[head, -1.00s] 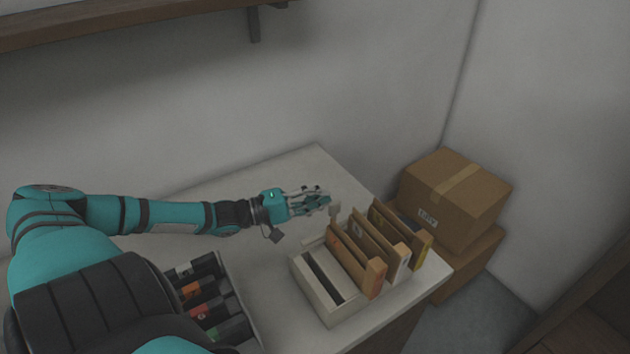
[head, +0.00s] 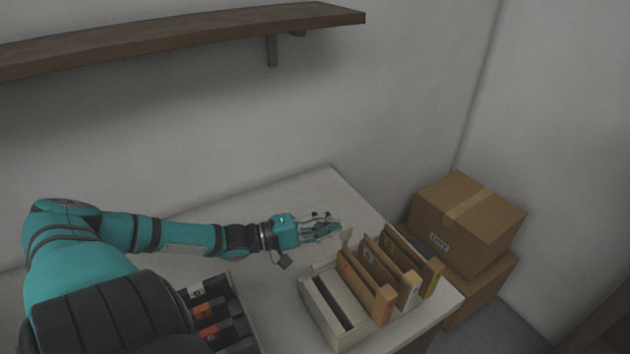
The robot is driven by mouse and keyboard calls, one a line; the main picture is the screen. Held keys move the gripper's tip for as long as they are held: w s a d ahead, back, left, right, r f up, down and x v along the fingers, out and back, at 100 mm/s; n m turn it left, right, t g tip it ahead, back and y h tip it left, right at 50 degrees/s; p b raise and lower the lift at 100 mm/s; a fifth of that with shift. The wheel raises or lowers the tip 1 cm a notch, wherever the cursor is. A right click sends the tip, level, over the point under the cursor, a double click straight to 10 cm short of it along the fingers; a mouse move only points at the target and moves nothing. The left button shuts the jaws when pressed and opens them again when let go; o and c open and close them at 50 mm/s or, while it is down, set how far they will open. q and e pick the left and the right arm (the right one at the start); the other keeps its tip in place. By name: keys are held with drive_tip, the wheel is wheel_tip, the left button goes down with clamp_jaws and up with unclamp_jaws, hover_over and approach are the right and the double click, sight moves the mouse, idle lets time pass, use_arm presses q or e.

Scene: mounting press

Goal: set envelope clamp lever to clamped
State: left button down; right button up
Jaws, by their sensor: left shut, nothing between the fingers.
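A pale box-like holder (head: 316,310) stands on the white table, with several brown envelopes (head: 365,288) upright in its slots. Its nearest slot on the left looks empty. A small pale upright piece (head: 346,237) shows at the holder's back edge; it may be the clamp lever, but it is too small to tell its setting. My left gripper (head: 337,229) is shut and empty, just left of that piece and behind the holder. I cannot tell whether the fingertips touch it. My right gripper is not in view.
A tray of dark items with coloured labels (head: 208,311) lies at the front left, partly behind my arm. Stacked cardboard boxes (head: 465,217) stand beyond the table's right end. A wooden shelf (head: 180,37) is on the wall above. The table (head: 290,203) is clear behind my arm.

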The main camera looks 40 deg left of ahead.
use_arm(q)
drive_tip(key=v, duration=0.6)
drive_tip(key=shift+s+a, duration=0.15)
drive_tip(key=shift+s, duration=0.1)
drive_tip(key=shift+r, duration=0.1)
idle(0.5)
